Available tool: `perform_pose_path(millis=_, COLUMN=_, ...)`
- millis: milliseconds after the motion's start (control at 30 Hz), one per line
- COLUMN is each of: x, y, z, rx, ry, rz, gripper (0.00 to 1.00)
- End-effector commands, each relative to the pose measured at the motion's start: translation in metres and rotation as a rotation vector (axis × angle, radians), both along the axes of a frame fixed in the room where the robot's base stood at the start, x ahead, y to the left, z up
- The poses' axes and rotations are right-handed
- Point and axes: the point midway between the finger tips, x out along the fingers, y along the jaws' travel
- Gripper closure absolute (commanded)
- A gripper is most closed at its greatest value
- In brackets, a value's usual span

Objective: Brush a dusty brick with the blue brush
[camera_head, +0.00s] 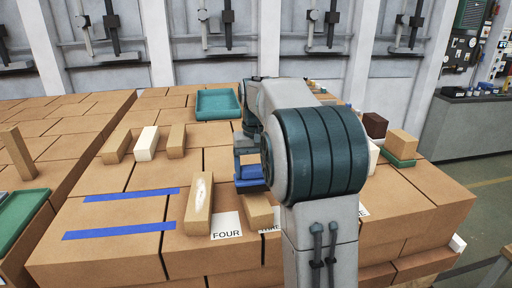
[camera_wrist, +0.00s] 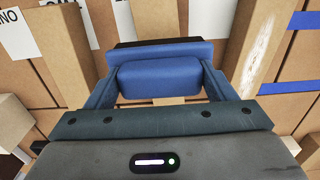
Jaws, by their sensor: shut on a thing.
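The dusty brick (camera_head: 199,204) is tan with a white dusty patch on its top. It lies beside the "FOUR" label (camera_head: 227,226) and shows at the upper right of the wrist view (camera_wrist: 262,42). My gripper (camera_head: 250,172) is shut on the blue brush (camera_wrist: 160,72), which spans between its fingers in the wrist view. In the head view the blue brush (camera_head: 251,174) is to the right of the dusty brick and apart from it in the picture. The brush's bristles cannot be made out clearly. My arm hides part of the surface behind it.
A plain brick (camera_head: 258,210) lies right of the dusty one, near my arm. A white brick (camera_head: 147,143) stands between tan bricks behind. A green tray (camera_head: 217,104) sits at the back. Blue tape strips (camera_head: 130,195) mark clear surface at left.

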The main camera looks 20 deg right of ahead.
Motion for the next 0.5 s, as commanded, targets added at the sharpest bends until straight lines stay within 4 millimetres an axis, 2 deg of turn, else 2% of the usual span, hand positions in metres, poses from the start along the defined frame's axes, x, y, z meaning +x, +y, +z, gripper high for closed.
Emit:
perform_pose_path(millis=33, x=0.0, y=0.0, z=0.01, rx=0.0, ry=-0.002, rz=0.0, gripper=0.44)
perform_pose_path(millis=100, x=0.0, y=0.001, z=0.016, rx=0.0, ry=-0.002, rz=0.001, gripper=0.44)
perform_pose_path(millis=500, x=0.001, y=0.002, z=0.047, rx=0.0, ry=-0.002, rz=0.004, gripper=0.44)
